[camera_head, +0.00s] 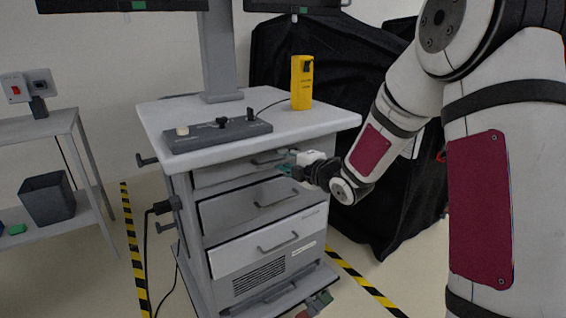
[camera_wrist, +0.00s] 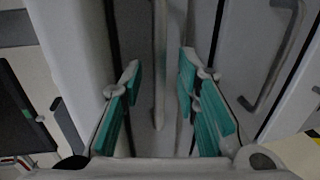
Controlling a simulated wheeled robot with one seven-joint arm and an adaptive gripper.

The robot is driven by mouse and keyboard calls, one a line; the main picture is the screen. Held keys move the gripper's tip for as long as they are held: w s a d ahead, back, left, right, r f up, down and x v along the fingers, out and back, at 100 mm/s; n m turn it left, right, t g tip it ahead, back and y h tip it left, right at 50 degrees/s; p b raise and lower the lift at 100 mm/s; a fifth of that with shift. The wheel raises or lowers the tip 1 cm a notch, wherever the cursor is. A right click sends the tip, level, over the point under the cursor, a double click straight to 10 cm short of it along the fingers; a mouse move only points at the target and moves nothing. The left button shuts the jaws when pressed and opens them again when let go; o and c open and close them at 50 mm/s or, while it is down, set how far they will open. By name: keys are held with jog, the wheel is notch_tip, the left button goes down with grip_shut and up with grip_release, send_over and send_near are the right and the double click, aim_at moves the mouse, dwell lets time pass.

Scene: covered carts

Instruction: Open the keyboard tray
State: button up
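The keyboard tray (camera_head: 222,174) appears to be the topmost front of the cart, just under its worktop, and looks shut. Its bar handle (camera_head: 267,159) is partly hidden by my gripper (camera_head: 290,170) in the head view. In the wrist view the tray's handle (camera_wrist: 160,60) is a pale bar running up the picture. It lies between the two teal fingers of my gripper (camera_wrist: 158,75). The fingers stand apart with a gap on both sides of the bar, so my gripper is open around or just in front of it.
Below are two drawers with bar handles, a middle one (camera_head: 222,213) and a lower one (camera_head: 230,257). The worktop (camera_head: 285,128) carries a control panel (camera_head: 217,135) and a yellow device (camera_head: 302,83). A black-covered cart (camera_head: 340,70) stands behind, and a side shelf (camera_head: 40,128) at left.

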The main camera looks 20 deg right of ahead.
jog(key=shift+x, duration=0.85)
jog(key=shift+c, duration=0.3)
grip_shut()
jog(key=shift+s, duration=0.15)
